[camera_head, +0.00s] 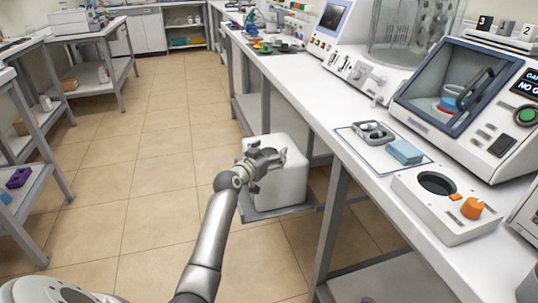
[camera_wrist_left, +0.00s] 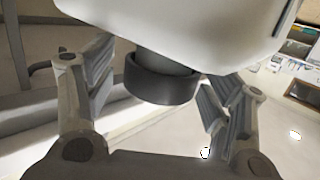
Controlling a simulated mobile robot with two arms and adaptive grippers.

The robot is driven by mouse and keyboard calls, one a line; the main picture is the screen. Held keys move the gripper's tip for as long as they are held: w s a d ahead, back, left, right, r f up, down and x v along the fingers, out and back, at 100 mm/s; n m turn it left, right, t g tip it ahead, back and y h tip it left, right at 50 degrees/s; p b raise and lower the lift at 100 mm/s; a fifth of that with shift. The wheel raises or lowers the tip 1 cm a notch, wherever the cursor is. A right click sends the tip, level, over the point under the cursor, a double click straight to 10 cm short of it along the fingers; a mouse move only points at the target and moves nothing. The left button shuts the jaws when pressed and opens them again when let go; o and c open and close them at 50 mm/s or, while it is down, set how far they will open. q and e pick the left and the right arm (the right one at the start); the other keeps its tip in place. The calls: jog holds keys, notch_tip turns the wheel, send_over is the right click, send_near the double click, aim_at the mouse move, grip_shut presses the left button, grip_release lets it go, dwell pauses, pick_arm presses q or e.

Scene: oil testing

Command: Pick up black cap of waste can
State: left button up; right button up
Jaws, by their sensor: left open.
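The white waste can (camera_head: 288,184) stands on a low grey platform beside the workbench. My left gripper (camera_head: 268,158) is at the top of the can in the head view and hides the cap there. In the left wrist view the black cap (camera_wrist_left: 160,82) is a short dark cylinder on a grey neck of the white can (camera_wrist_left: 190,22). My left gripper's two fingers (camera_wrist_left: 157,92) are spread to either side of the cap, with visible gaps. The gripper is open and empty. My right gripper is in neither view.
The white workbench (camera_head: 312,100) runs along the right, above and behind the can. On it are a device with a glass door (camera_head: 450,85), a blue block (camera_head: 405,152) and a white unit with an orange knob (camera_head: 450,205). Open tiled floor (camera_head: 150,160) lies left of the can.

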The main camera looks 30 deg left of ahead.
pick_arm(q)
jog(key=shift+c, duration=0.3)
jog(key=c, duration=0.7)
jog(key=shift+c, duration=0.2)
jog(key=shift+r, duration=0.2)
